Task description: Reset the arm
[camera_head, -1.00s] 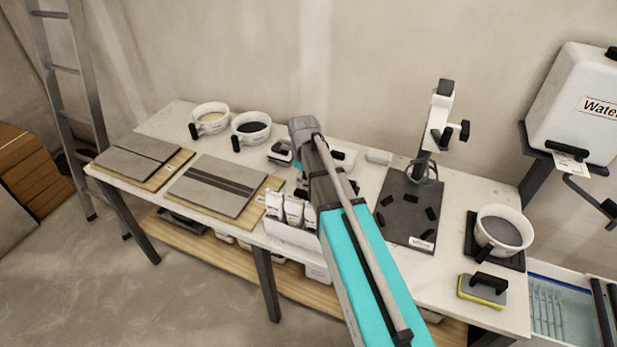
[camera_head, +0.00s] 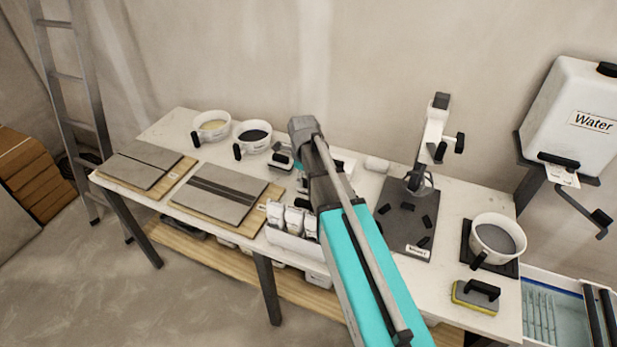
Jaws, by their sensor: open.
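My arm (camera_head: 360,260) reaches from the bottom right over the middle of the worktable, with a cyan link and a grey elbow joint (camera_head: 305,128) at its top. The part beyond the elbow folds down behind the arm. My gripper's fingertips are hidden there, so I cannot see its jaws or what is beside them. I see nothing held.
The worktable (camera_head: 400,290) bears two tile boards (camera_head: 220,190), two bowls on the left, white packets (camera_head: 293,215), a mixing stand (camera_head: 435,140), a grey-filled bowl (camera_head: 495,238) and a sponge float (camera_head: 475,296). A water tank (camera_head: 570,115) stands right, a ladder (camera_head: 72,100) left.

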